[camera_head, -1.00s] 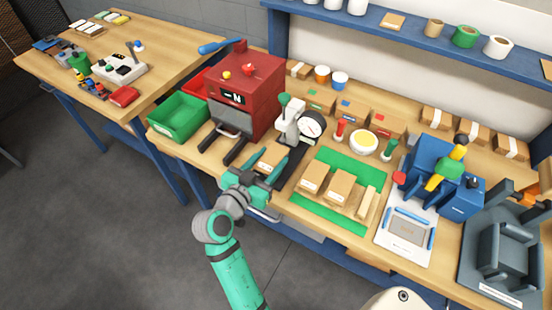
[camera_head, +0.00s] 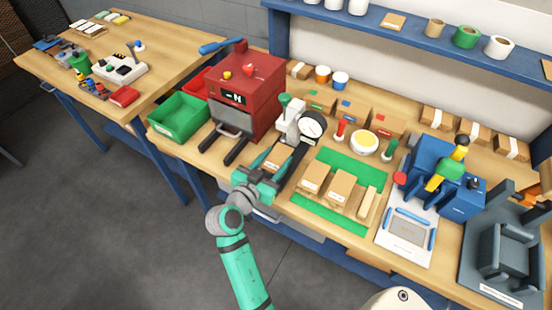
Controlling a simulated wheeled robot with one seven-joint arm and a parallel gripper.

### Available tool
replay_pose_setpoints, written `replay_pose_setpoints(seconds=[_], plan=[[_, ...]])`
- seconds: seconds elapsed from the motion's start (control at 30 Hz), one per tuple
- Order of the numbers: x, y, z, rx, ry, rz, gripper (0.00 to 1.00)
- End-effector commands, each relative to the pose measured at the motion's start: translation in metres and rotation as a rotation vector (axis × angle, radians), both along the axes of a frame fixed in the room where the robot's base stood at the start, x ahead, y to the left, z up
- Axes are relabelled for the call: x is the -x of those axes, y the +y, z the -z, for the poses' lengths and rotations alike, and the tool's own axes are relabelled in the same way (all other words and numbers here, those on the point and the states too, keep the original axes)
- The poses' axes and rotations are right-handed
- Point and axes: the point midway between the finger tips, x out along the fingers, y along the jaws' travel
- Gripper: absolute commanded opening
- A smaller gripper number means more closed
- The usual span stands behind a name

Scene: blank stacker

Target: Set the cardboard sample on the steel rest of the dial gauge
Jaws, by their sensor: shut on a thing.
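The dial gauge stands on the bench with its round white dial (camera_head: 311,124), grey body and green-topped lever. A dark base reaches forward from it, beside my gripper. My teal gripper (camera_head: 272,168) is just in front of the gauge, shut on a small tan cardboard sample (camera_head: 274,157). The sample lies roughly flat between the fingers, its near part hidden by them. The steel rest is not clear to see, and I cannot tell whether the sample touches it.
Left of the gauge stands a red machine (camera_head: 246,92) with dark forward rails, then a green bin (camera_head: 179,119). To the right, a green mat (camera_head: 329,215) bears cardboard blocks. A blue press (camera_head: 436,170) stands farther right. Small boxes line the bench behind.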

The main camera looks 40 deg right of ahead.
Motion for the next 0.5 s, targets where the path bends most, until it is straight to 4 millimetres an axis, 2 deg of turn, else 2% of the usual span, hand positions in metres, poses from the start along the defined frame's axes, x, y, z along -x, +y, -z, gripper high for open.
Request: replay_pose_setpoints(seconds=[0.03,0.07,0.1,0.13,0.5], plan=[[0.0001,0.0000,0.0016,0.000,0.001,0.000,0.25],[0.0001,0.0000,0.0014,0.000,0.000,0.000,0.51],[0.0001,0.0000,0.0012,0.000,0.000,0.000,0.60],[0.0001,0.0000,0.0012,0.000,0.000,0.000,0.65],[0.0000,0.0000,-0.0031,0.001,-0.001,0.000,0.65]])
